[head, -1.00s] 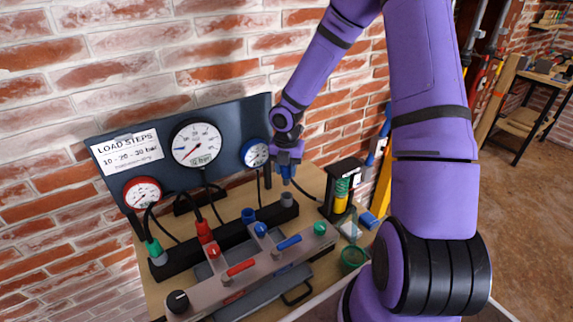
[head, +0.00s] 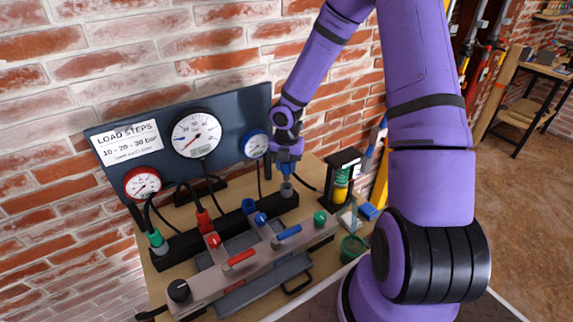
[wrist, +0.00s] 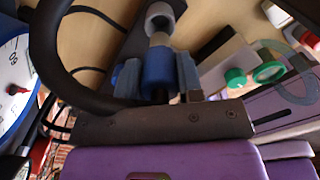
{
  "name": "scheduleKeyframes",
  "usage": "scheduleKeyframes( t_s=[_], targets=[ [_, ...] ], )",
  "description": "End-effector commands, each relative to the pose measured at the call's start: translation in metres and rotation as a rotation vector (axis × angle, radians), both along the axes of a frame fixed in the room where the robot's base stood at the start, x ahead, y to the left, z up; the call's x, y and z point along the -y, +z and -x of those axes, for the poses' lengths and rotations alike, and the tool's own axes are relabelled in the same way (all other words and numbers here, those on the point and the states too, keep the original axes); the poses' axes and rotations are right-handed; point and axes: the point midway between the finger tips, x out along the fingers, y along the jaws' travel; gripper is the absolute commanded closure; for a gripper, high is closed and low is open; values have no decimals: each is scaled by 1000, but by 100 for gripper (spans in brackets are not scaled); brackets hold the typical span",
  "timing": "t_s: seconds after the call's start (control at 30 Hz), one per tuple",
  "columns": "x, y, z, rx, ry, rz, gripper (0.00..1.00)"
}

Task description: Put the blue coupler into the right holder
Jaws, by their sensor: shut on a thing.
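My gripper (head: 287,163) is shut on the blue coupler (wrist: 158,68). In the head view the coupler hangs upright right above the grey right holder (head: 286,189), at the right end of the black bar. In the wrist view the coupler sits between the fingers, its grey tip pointing toward the holder. The two are very close; I cannot tell whether they touch. A black hose runs from the coupler's side of the gripper in the wrist view.
A blue holder (head: 249,206), a red coupler (head: 203,220) and a green coupler (head: 155,238) stand along the black bar (head: 180,246). In front is a grey valve block (head: 205,283) with levers. A gauge panel (head: 103,172) stands behind, and a black-framed canister (head: 342,178) to the right.

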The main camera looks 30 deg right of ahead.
Motion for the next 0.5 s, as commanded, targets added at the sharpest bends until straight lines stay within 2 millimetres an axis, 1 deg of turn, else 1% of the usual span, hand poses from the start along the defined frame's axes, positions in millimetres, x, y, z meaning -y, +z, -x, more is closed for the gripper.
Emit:
scheduleKeyframes(
  t_s=[0.5],
  targets=[
    [0,-10,0,1,0,1,90]
  ],
)
